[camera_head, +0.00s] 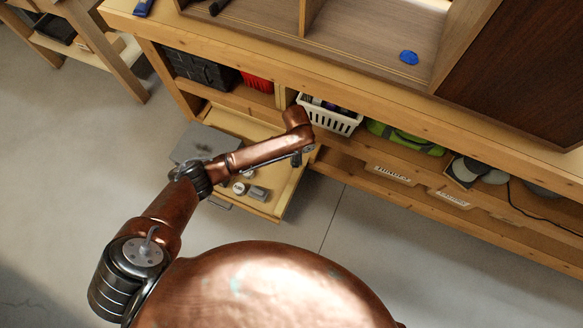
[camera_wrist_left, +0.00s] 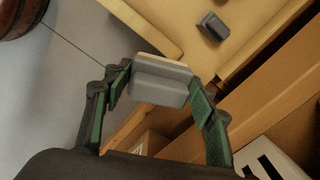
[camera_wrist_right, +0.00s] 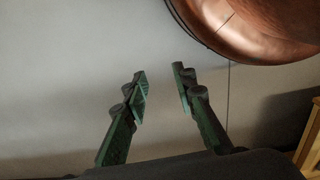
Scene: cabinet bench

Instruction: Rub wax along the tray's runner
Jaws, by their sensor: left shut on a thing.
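A wooden tray (camera_head: 271,207) is pulled out from under the bench. In the left wrist view its pale floor and edge (camera_wrist_left: 150,30) show at the top. My left gripper (camera_wrist_left: 160,84) is shut on a grey block with a pale strip along its upper edge (camera_wrist_left: 158,90), seemingly the wax. The block is beside the tray's edge; I cannot tell whether it touches. In the head view my left arm crosses over the tray and hides part of it, and the block is hidden. The runner is not clearly distinguishable. My right gripper (camera_wrist_right: 161,76) is open and empty over grey floor.
Small items (camera_head: 240,188) and a grey flat thing (camera_head: 204,143) are in or at the tray; a dark block (camera_wrist_left: 212,26) lies inside it. A white basket (camera_head: 330,118) stands on the shelf just beyond. The bench edge (camera_head: 400,98) overhangs. Floor in front is clear.

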